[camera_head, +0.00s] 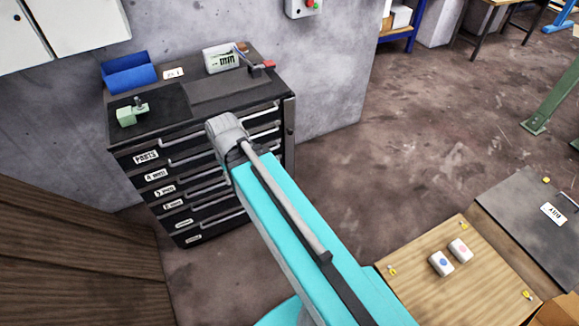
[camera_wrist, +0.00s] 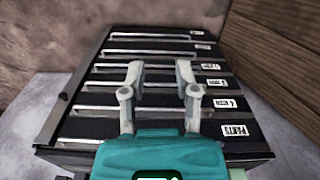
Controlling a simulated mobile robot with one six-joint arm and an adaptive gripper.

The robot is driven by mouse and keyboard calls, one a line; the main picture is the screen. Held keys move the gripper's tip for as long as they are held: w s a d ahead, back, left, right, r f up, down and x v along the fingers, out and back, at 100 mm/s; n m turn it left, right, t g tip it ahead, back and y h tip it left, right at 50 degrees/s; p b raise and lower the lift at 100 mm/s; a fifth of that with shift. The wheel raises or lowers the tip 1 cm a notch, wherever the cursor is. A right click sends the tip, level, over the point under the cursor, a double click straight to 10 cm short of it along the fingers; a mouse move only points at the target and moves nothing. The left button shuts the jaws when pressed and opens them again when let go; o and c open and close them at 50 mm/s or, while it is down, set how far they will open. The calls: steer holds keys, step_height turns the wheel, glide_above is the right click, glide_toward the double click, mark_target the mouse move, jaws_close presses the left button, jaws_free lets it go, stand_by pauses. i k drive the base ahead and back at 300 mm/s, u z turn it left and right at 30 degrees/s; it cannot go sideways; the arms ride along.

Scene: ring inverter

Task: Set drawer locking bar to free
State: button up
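The black drawer cabinet (camera_head: 215,170) stands against the grey wall in the head view. A dark upright strip, which looks like the locking bar (camera_head: 290,130), runs along its right front edge. In the wrist view the cabinet (camera_wrist: 165,62) appears upside down, with that dark bar (camera_wrist: 72,95) along its left edge. My gripper (camera_wrist: 158,71) is open and empty, its two fingers spread in front of the drawer fronts, to the side of the bar. The gripper is hidden behind my arm in the head view. I cannot tell the bar's setting.
On the cabinet top are a blue bin (camera_head: 129,73), a green clamp-like item (camera_head: 131,114), a white box (camera_head: 221,58) and a vise-like tool (camera_head: 258,66). Brown wood panelling (camera_head: 75,250) stands close at left. Open floor (camera_head: 410,150) lies to the right.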

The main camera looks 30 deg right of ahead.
mark_target(288, 104)
steer(key=z, duration=0.2)
steer(key=k, duration=0.6)
steer(key=z, duration=0.6)
steer(key=k, duration=0.75)
steer(key=u, duration=0.2)
steer(key=i, duration=0.9)
steer(key=u, duration=0.4)
